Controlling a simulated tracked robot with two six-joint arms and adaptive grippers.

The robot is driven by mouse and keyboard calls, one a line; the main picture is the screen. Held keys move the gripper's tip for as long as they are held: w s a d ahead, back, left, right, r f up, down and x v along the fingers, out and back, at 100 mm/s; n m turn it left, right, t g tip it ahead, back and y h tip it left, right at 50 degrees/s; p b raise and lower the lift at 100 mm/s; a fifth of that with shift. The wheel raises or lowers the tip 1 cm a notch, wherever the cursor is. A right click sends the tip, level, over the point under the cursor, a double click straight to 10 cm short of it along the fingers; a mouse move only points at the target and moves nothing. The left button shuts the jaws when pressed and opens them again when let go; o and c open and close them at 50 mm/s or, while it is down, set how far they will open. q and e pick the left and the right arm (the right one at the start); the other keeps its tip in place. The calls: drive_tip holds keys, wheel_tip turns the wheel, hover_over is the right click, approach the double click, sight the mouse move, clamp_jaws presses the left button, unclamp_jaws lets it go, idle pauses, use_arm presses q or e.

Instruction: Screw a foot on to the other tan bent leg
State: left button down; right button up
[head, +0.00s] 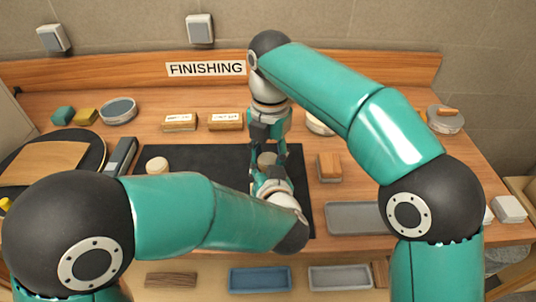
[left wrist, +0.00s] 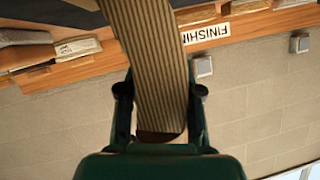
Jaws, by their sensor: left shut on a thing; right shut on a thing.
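My left gripper (left wrist: 160,92) is shut on a tan bent leg (left wrist: 155,50), whose striped laminated face fills the gap between the fingers in the left wrist view. A dark end of the leg shows close to the palm. In the head view my left gripper (head: 268,182) is above the black mat (head: 205,160), just in front of my right gripper (head: 267,150). My right gripper points down and is shut on a small round greyish-tan thing (head: 267,158), which looks like a foot. The arms and grippers hide most of the leg there, and I cannot tell whether the foot touches it.
A round tan piece (head: 157,165) lies on the mat's left part. A wooden block (head: 329,167) and a grey tray (head: 357,218) stand to the right. Labelled blocks (head: 180,122) line the back below the FINISHING sign (head: 206,69). A dark turntable (head: 92,158) stands at the left.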

drive_tip(key=shift+m, duration=1)
drive_tip(key=o, duration=1.3)
drive_tip(key=shift+r, duration=2.25)
drive_tip(key=shift+c, duration=0.5)
